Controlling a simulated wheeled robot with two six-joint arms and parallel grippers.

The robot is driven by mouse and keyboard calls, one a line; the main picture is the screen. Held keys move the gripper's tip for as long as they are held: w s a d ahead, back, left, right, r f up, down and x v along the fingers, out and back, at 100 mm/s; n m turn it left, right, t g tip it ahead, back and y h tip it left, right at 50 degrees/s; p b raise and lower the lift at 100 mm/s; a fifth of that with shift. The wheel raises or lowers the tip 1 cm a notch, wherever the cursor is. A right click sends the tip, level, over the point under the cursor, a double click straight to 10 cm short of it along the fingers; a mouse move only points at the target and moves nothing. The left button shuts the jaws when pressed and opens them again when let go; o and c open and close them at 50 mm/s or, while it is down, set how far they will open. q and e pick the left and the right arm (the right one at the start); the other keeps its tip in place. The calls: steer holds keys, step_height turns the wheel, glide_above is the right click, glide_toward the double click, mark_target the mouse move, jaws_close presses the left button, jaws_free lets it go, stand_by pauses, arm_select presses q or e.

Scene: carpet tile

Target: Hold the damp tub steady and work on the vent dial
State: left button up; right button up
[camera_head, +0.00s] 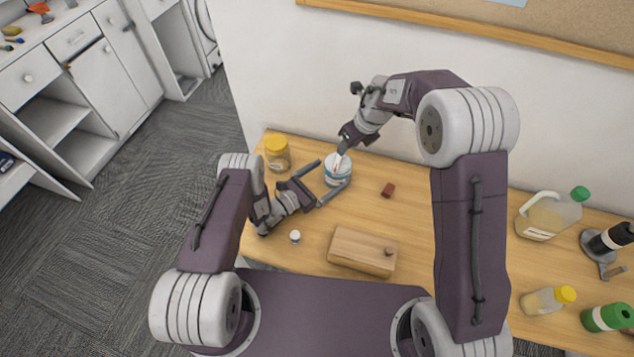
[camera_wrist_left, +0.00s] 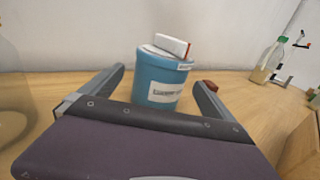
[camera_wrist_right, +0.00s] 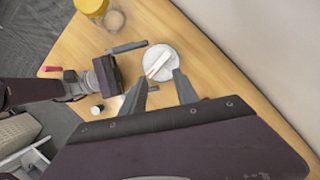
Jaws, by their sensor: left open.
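The tub (camera_head: 338,175) is blue with a white label and a white lid (camera_wrist_right: 160,62); it stands upright on the wooden table. The vent dial (camera_wrist_left: 172,45) is a raised white bar on the lid, with a red mark beside it. My left gripper (camera_head: 333,175) is open, low over the table, its fingertips either side of the tub; the left wrist view shows gaps between the fingers and the tub. My right gripper (camera_wrist_right: 159,78) is open above the tub, its fingertips apart near the lid's edge. Contact with the dial cannot be told.
A yellow-lidded jar (camera_head: 277,153) stands left of the tub. A dark red block (camera_head: 388,190) lies to its right. A small white-capped bottle (camera_head: 295,237) and a wooden block (camera_head: 362,252) are nearer. Bottles, including a green-capped jug (camera_head: 550,215), stand at the right. The wall is close behind.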

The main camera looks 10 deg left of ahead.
mark_target(338, 169)
arm_select(q)
steer(key=x, duration=0.4)
steer(key=shift+w+d, duration=0.15)
steer(key=shift+d, duration=0.1)
steer(key=shift+w+d, duration=0.2)
steer(key=shift+w, duration=0.05)
